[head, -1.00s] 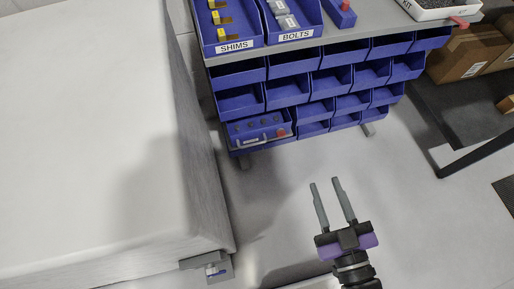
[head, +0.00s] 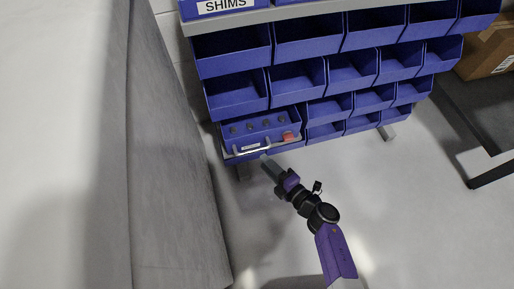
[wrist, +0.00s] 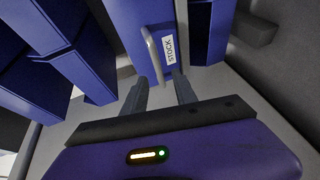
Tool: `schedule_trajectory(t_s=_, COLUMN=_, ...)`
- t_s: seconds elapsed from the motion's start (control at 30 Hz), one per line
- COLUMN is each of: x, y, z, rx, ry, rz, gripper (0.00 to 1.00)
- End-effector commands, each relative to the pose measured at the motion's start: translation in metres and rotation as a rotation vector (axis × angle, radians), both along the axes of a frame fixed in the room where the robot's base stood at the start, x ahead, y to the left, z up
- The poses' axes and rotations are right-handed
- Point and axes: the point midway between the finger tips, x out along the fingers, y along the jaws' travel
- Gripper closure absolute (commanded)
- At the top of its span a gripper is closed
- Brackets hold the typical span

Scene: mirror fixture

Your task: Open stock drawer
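The stock drawer (head: 240,143) is a blue drawer at the lower left of the bin rack. It has a pale bar handle (head: 262,149) across its front, a small label, several dark round items and a red item inside. In the wrist view its label reads STOCK (wrist: 169,50) and its handle (wrist: 153,58) runs lengthwise. My gripper (head: 267,160) is just in front of the handle in the head view. In the wrist view my gripper (wrist: 161,88) is open, its two fingers apart, with the handle's near end lined up between them. I cannot tell whether they touch it.
Blue bins (head: 298,85) fill the rack above and right of the drawer. A large white block (head: 170,150) stands close on the left. A cardboard box (head: 490,55) sits on a dark shelf at the right. The floor (head: 400,210) in front of the rack is clear.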

Motion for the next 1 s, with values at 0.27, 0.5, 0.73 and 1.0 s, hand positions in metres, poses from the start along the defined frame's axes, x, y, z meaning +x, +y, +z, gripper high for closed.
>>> schedule_trajectory(t_s=0.27, x=0.028, y=0.018, z=-0.007, rx=-0.005, ry=-0.013, rz=0.004, gripper=0.66)
schedule_trajectory(t_s=0.5, x=0.055, y=0.036, z=-0.012, rx=-0.003, ry=-0.012, rz=0.001, gripper=0.66)
schedule_trajectory(t_s=0.73, x=0.063, y=0.043, z=-0.012, rx=-0.002, ry=-0.01, rz=0.0, gripper=0.66)
schedule_trajectory(t_s=1.0, x=0.063, y=0.043, z=-0.011, rx=-0.001, ry=-0.009, rz=-0.001, gripper=0.78)
